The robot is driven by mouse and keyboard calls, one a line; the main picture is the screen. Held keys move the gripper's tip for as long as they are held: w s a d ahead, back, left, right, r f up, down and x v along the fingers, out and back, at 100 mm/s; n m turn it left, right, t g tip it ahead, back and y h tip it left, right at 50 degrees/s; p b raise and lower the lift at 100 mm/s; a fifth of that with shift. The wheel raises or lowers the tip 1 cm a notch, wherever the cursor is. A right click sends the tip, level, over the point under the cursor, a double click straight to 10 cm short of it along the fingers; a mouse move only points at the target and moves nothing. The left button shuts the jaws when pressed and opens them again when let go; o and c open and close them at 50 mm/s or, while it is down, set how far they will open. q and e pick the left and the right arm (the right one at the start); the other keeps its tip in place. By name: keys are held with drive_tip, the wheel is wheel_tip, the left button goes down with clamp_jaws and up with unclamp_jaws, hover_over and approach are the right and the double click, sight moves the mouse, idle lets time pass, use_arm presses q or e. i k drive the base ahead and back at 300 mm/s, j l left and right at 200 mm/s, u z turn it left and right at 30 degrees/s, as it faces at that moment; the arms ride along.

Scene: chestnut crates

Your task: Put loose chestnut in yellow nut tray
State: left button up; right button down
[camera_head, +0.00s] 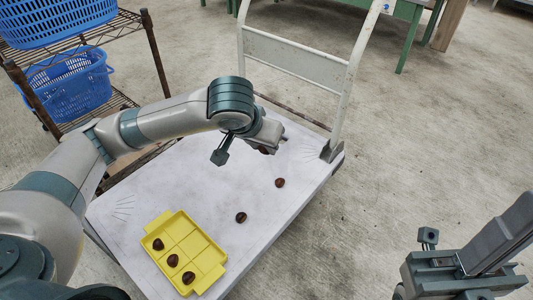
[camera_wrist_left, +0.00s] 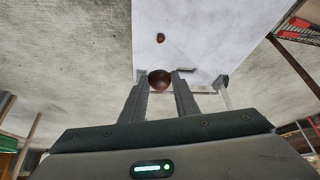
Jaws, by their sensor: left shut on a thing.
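My left gripper (camera_head: 267,146) is shut on a dark brown chestnut (camera_wrist_left: 160,80), over the far part of the white cart top. In the left wrist view the chestnut sits between the two fingertips; in the head view it is partly hidden. The yellow nut tray (camera_head: 151,227) lies at the near end of the cart top, with chestnuts in three of its compartments (camera_head: 158,244) (camera_head: 173,260) (camera_head: 188,277). Two loose chestnuts (camera_head: 241,217) (camera_head: 280,182) lie on the cart top between tray and gripper. My right gripper (camera_head: 490,248) is at the lower right; its opening is unclear.
The cart top (camera_head: 200,195) is otherwise clear. The cart's upright handle frame (camera_head: 290,52) stands just beyond my left gripper. A wire rack (camera_head: 125,25) with blue baskets (camera_head: 80,88) stands at the upper left. Open concrete floor lies to the right.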

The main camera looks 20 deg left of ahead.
sight(209, 258)
drive_tip(key=i+l, duration=1.1)
drive_tip(key=u, duration=2.45)
drive_tip(key=l, duration=0.1)
